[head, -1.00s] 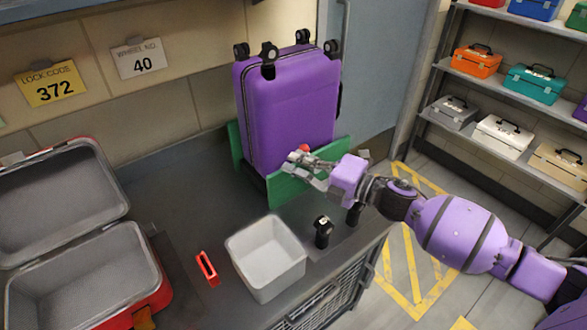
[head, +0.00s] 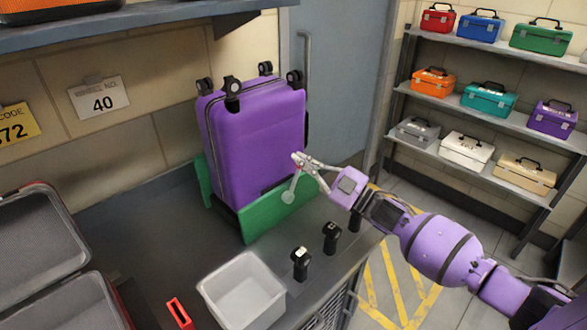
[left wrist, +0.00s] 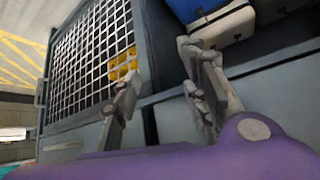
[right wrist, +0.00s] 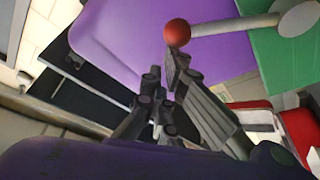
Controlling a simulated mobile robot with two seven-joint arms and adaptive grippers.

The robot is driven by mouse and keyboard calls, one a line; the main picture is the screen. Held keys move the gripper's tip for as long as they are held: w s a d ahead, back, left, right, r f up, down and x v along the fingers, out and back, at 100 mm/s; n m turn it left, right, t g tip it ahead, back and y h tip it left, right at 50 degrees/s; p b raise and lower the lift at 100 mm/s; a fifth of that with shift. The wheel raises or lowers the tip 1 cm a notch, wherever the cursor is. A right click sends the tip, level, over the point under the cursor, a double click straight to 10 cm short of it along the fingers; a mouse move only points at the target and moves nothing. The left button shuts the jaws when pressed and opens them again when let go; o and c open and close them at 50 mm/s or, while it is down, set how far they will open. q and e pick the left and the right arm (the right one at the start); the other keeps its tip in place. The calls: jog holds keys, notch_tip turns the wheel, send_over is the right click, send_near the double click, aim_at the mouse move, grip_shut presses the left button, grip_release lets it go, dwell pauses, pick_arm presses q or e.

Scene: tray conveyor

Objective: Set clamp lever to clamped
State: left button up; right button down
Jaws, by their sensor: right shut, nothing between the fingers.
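The clamp lever has a grey rod and round pivot (head: 288,197) on the green clamp plate (head: 270,212), which stands in front of the purple suitcase (head: 255,140). The right wrist view shows its red ball knob (right wrist: 177,32) and the rod (right wrist: 235,24) running sideways to the pivot. My right gripper (head: 297,160) is shut and empty beside the suitcase's lower right edge. Its fingertips (right wrist: 170,75) are close to the knob; I cannot tell whether they touch. The gripper hides the knob in the head view. My left gripper (left wrist: 162,70) is open and empty, near a mesh-fronted cabinet.
An open case (head: 40,240) is at left. Shelves of toolboxes (head: 490,100) stand at right.

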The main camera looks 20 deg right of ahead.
pick_arm(q)
notch_tip(320, 180, down, 2)
jog(key=shift+s+f+b, duration=0.1)
jog(key=shift+s+b, duration=0.05)
jog(key=shift+b, duration=0.6)
pick_arm(e)
jog(key=shift+m, duration=0.5)
jog(key=d, duration=0.1)
jog(key=w+d+f, duration=0.1)
jog(key=d, duration=0.1)
jog(key=shift+w+d+f, duration=0.25)
jog(key=shift+d, duration=0.05)
pick_arm(q)
jog(key=shift+s, duration=0.2)
pick_arm(e)
jog(key=shift+d+f, duration=0.1)
jog(key=shift+f, duration=0.1)
